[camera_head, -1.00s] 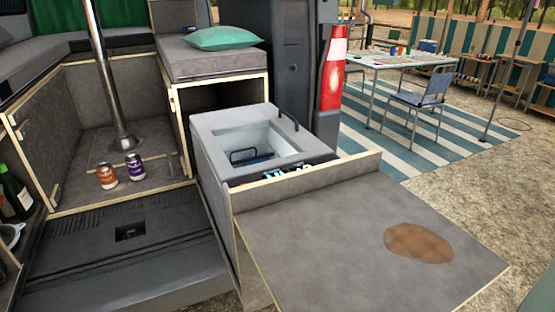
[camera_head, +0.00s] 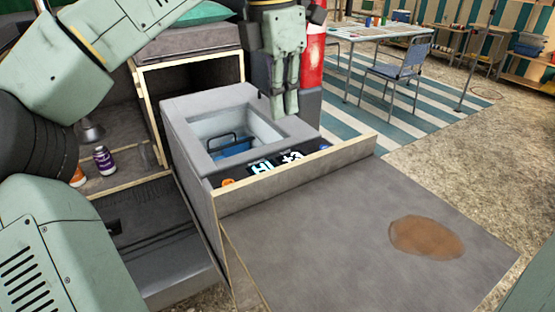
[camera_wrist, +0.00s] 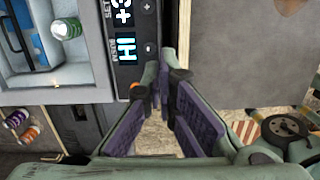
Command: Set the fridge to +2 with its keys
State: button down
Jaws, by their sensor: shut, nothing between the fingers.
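The fridge (camera_head: 190,135) is a grey open-topped box behind the wooden rim of the tailgate board. Its dark key panel (camera_head: 262,166) runs along the near edge, with a cyan and a white readout. In the wrist view the panel (camera_wrist: 124,75) is sideways. It shows a cyan "HI", a partly cut-off white SET figure that I cannot read for sure, and small keys (camera_wrist: 148,48) beside the readouts. My gripper (camera_head: 284,112) is shut and empty, above the fridge's right rim. In the wrist view its fingertips (camera_wrist: 160,76) lie beside the panel's end, apart from the keys as far as I can tell.
The wooden rim (camera_head: 300,172) stands up in front of the panel. The grey board (camera_head: 330,235) is clear except for a brown stain (camera_head: 427,236). A purple can (camera_head: 104,160) stands left of the fridge, and a red-white post (camera_head: 312,60) is behind my gripper.

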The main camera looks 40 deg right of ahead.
jog(key=shift+w+a+r+t+y, duration=0.15)
jog(key=shift+w+a+t+y, duration=0.15)
jog(key=shift+w+a+y, duration=0.25)
jog(key=shift+d, duration=0.1)
notch_tip(320, 180, down, 14)
jog(key=shift+s+f+b, duration=0.1)
jog(key=shift+b, duration=0.2)
